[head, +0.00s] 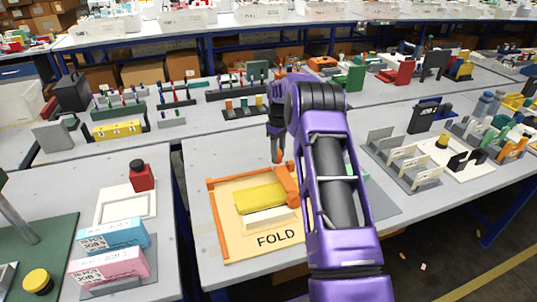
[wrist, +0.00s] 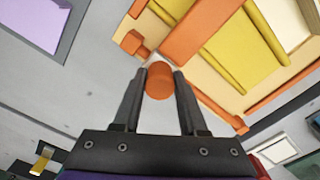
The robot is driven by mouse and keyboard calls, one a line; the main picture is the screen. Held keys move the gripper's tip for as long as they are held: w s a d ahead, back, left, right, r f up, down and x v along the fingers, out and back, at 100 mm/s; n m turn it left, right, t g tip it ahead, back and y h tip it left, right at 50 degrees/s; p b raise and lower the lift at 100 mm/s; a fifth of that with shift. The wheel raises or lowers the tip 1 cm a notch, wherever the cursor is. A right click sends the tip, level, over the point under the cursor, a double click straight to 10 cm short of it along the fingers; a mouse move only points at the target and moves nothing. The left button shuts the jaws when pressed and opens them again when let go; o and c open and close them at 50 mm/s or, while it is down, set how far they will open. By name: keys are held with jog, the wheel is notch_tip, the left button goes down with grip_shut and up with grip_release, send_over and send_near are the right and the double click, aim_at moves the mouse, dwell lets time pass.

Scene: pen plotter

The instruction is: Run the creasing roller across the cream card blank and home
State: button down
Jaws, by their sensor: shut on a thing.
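The pale fold board (head: 232,248), marked FOLD, lies on the table left of my arm. An orange roller assembly (head: 291,184) stands at its right side, with an upright orange handle. My gripper (head: 277,158) is shut on that handle. In the wrist view, my gripper (wrist: 160,88) has a finger on each side of the round orange handle end (wrist: 160,80); an orange bar (wrist: 205,25) is beyond it. A cream piece (head: 270,217) lies on the board in front of a yellow slab (head: 260,197). My arm hides part of the board's right side.
Orange rails (head: 217,222) edge the board. To the left, a side table holds a red bottle (head: 142,177), a white frame (head: 127,206) and blue and pink boxes (head: 108,268). Grey racks (head: 405,160) stand right of my arm. The table strip behind the board is mostly clear.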

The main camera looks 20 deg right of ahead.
jog(key=shift+d+r, duration=0.1)
jog(key=shift+d, duration=0.2)
jog(key=shift+c, duration=2.2)
grip_release()
jog(key=shift+d, duration=0.1)
jog(key=shift+r, duration=0.35)
notch_tip(320, 180, up, 17)
jog(key=p, duration=0.1)
jog(key=shift+f, duration=0.2)
